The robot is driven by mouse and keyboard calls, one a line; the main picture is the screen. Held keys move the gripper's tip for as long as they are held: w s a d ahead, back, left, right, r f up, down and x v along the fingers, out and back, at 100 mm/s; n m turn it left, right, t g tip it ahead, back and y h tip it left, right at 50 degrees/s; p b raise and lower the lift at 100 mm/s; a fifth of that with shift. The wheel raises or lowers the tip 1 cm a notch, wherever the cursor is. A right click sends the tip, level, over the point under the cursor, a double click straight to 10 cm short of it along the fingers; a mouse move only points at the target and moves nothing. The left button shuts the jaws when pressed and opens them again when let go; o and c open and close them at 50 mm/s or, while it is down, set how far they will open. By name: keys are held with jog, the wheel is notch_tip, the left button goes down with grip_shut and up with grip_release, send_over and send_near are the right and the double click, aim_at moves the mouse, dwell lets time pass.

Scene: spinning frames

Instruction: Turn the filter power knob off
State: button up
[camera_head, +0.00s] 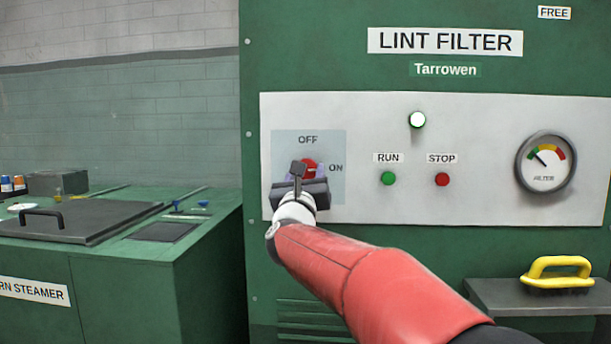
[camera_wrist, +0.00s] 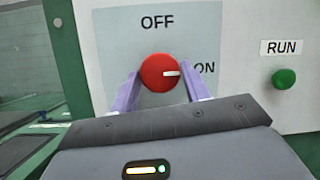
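The filter power knob is a round red knob with a white pointer line (camera_wrist: 160,73), on a pale blue plate (camera_wrist: 115,28) marked OFF at the top and ON at the right. Its pointer points right, toward ON. In the head view the knob (camera_head: 309,167) is partly hidden by my gripper. My gripper (camera_wrist: 160,92) is in front of the plate, its two lilac fingers apart on the left and right sides of the knob. Whether the fingertips touch the knob cannot be told. The head view shows my gripper (camera_head: 309,172) from behind.
The grey panel also holds a green RUN button (camera_head: 388,178), a red STOP button (camera_head: 442,179), a lit white lamp (camera_head: 417,119) and a gauge (camera_head: 545,162). A yellow-handled brush (camera_head: 558,272) lies on a shelf at right. A green steamer cabinet (camera_head: 120,275) stands at left.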

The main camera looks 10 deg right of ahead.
jog(key=c, duration=0.5)
